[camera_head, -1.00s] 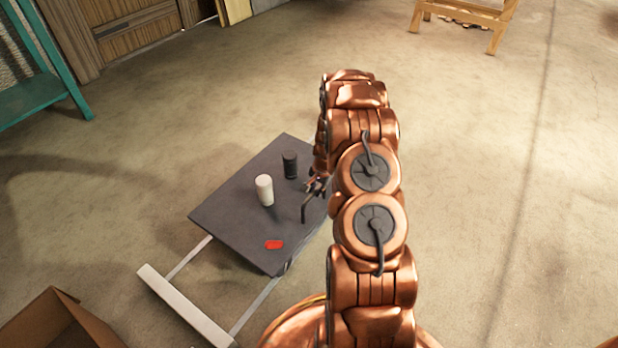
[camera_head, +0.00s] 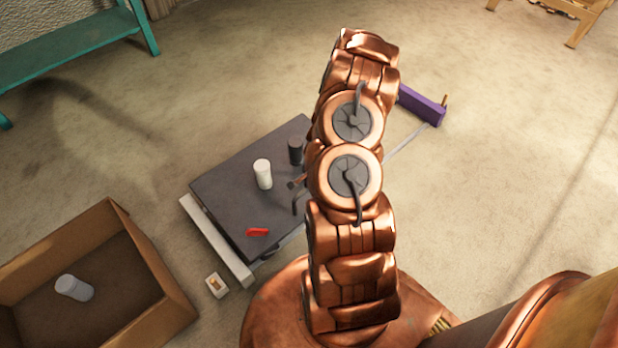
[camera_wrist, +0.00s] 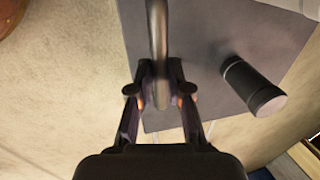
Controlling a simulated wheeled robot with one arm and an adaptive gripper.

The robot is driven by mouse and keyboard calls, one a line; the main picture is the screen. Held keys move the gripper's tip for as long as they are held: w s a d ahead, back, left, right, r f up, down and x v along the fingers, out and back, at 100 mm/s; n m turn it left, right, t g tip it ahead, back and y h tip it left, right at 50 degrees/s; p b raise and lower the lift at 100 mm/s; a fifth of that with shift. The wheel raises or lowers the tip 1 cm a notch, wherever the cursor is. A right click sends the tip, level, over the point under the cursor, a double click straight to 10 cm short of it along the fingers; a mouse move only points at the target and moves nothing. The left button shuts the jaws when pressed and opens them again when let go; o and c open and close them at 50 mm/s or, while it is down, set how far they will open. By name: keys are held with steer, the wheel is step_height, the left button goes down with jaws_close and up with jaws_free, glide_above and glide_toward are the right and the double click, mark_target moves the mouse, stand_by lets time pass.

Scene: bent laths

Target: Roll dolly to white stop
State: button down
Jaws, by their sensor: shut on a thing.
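The dolly (camera_head: 225,195) is a flat dark grey platform on thin pale rails. Its left edge lies along the white stop (camera_head: 215,240), a white bar across the rails; I see no clear gap, but contact cannot be told for sure. My gripper (camera_wrist: 160,97) is shut on the dolly's bent grey handle (camera_wrist: 157,35), which rises from the deck. In the head view the handle (camera_head: 295,203) shows beside my arm, which hides most of my gripper. A white cylinder (camera_head: 263,174), a black cylinder (camera_head: 295,151) and a red piece (camera_head: 257,232) are on the deck.
A purple stop (camera_head: 422,105) stands at the rails' far end. A cardboard box (camera_head: 150,265) holding a grey cylinder (camera_head: 74,287) is at lower left. A small white block (camera_head: 215,286) lies near the white stop. A teal bench (camera_head: 70,45) stands at the back left.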

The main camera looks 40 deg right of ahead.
steer(key=shift+a, duration=0.3)
steer(key=shift+a, duration=0.1)
steer(key=c, duration=1.1)
jaws_free()
steer(key=shift+r, duration=0.1)
steer(key=shift+r, duration=0.25)
step_height(320, 180, up, 11)
steer(key=s, duration=0.2)
steer(key=shift+s, duration=0.2)
